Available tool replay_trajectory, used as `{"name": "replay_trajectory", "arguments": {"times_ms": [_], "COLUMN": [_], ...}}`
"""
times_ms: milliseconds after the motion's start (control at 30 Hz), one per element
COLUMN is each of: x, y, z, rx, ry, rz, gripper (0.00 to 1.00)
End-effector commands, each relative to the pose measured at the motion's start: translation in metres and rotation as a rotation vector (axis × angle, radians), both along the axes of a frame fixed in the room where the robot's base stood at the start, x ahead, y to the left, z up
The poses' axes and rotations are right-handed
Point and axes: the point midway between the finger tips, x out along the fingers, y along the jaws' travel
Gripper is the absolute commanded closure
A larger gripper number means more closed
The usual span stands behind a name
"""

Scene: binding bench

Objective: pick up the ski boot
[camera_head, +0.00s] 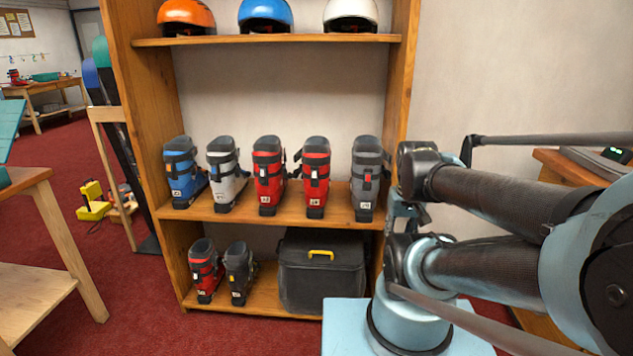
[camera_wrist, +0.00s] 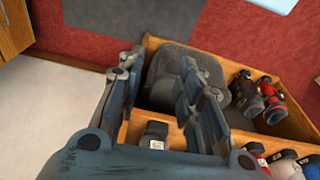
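Several ski boots stand upright in a row on the middle shelf in the head view: blue (camera_head: 182,172), white (camera_head: 225,174), red (camera_head: 268,175), a second red (camera_head: 315,176) and grey (camera_head: 366,178). A red-and-black boot (camera_head: 205,271) and a dark boot (camera_head: 239,272) stand on the bottom shelf. My gripper (camera_wrist: 160,62) is open and empty in the wrist view, pointing down past the shelf front. The grey boot's toe (camera_wrist: 155,134) shows between its fingers, apparently not touched. The right finger hides part of the row.
A wooden shelf unit (camera_head: 150,110) holds everything; its side posts and shelf edges stand close to my arm. Orange (camera_head: 186,16), blue (camera_head: 265,15) and white (camera_head: 350,15) helmets sit on top. A black case (camera_head: 322,277) fills the bottom right. A wooden bench (camera_head: 35,190) stands left.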

Motion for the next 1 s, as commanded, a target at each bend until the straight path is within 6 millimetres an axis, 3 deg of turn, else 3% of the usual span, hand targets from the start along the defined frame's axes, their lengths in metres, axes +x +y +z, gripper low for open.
{"name": "replay_trajectory", "arguments": {"times_ms": [167, 300, 433, 467, 767, 1000], "x": [0.0, -0.005, 0.015, 0.022, 0.111, 0.186], "y": [0.0, 0.001, 0.004, 0.007, 0.039, 0.083], "z": [0.0, 0.01, 0.033, 0.041, 0.132, 0.194], "rx": [0.0, -0.001, -0.005, -0.007, -0.02, -0.023], "ry": [0.0, -0.014, -0.021, -0.024, -0.068, -0.109], "rz": [0.0, 0.001, -0.001, 0.001, -0.014, -0.027], "gripper": [0.64, 0.33, 0.03, 0.0, 0.0, 0.0]}}
